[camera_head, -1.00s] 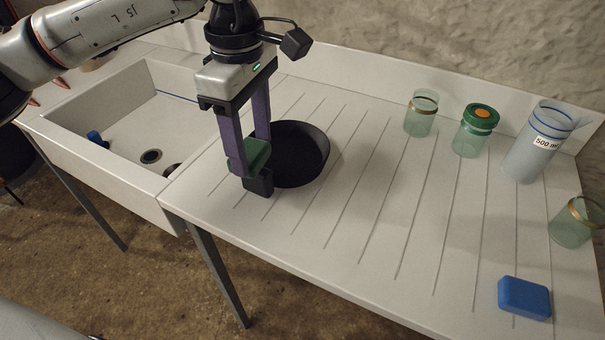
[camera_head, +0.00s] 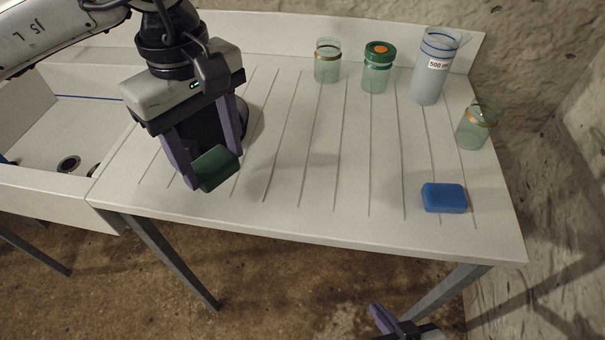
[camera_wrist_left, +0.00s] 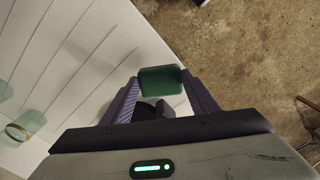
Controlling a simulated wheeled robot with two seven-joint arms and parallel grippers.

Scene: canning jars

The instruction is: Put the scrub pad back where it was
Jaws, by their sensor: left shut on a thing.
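A dark green scrub pad (camera_head: 217,169) is held between the purple fingers of my left gripper (camera_head: 213,168). It also shows at the fingertips in the left wrist view (camera_wrist_left: 160,80). My left gripper is shut on it, in front of the dark round bowl (camera_head: 240,122) on the left part of the grooved drainboard (camera_head: 290,215). The gripper hides much of the bowl. I cannot tell how high the pad is above the board. Part of my right gripper (camera_head: 384,319) shows at the bottom edge, below the board's front edge; its jaws are not clear.
A blue block (camera_head: 444,198) lies at the front right. An open glass jar (camera_head: 327,62), a green-lidded jar (camera_head: 377,70), a measuring cylinder (camera_head: 432,70) and another jar (camera_head: 476,125) stand behind it. The sink (camera_head: 50,135) is at left. The board's middle is clear.

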